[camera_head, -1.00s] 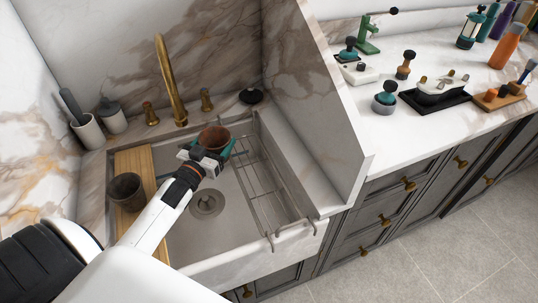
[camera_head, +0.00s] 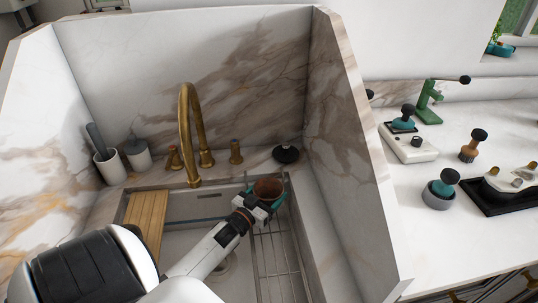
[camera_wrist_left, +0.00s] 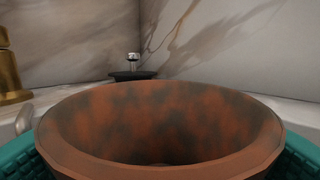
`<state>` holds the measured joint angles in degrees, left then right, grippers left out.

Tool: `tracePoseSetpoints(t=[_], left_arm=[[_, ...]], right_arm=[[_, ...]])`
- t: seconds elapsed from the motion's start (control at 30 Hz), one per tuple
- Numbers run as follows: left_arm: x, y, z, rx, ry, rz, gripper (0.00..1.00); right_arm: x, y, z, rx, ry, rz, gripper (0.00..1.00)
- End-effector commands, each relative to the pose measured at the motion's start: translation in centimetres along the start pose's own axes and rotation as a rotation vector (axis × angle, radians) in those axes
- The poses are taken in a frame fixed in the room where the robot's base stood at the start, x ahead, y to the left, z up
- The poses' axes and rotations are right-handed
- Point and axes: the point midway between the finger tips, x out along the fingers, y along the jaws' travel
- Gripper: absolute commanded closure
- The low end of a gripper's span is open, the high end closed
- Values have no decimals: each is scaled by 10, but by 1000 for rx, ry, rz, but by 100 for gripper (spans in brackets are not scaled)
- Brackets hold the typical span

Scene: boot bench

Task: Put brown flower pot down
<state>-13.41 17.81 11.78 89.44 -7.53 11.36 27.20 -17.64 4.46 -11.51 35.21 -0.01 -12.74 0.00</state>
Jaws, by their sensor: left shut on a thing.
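The brown flower pot (camera_head: 268,187) is a round, open-topped terracotta pot, held upright at the far right part of the sink. My left gripper (camera_head: 263,200) is shut on it, with teal finger pads on either side. In the left wrist view the pot's wide mottled rim (camera_wrist_left: 160,158) fills the lower half, with teal pads at both edges. The pot's base is hidden, so I cannot tell whether it touches anything below. The wire rack (camera_head: 275,262) lies in front of and below the pot. My right gripper is not in view.
A gold faucet (camera_head: 186,125) stands left of the pot. A black round stopper-like object (camera_head: 286,154) is on the ledge behind. A wooden board (camera_head: 147,222) spans the sink's left side. A marble wall (camera_head: 350,150) rises on the right, before a counter with several brushes.

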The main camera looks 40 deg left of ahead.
Motion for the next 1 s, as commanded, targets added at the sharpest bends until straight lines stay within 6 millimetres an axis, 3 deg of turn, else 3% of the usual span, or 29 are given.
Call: tracePoseSetpoints(t=[0.17, 0.67, 0.7, 0.8, 1.0], left_arm=[[0, 0, -18, 0, -1, 0, 48], [0, 0, -26, 0, -1, 0, 48], [0, 0, -25, 0, -1, 0, 19], [0, 0, -25, 0, 0, 0, 4], [0, 0, -25, 0, 0, 0, 4]], right_arm=[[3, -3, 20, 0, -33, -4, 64], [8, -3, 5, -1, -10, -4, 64], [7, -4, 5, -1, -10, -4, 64], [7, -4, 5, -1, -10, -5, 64], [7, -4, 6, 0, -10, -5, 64]])
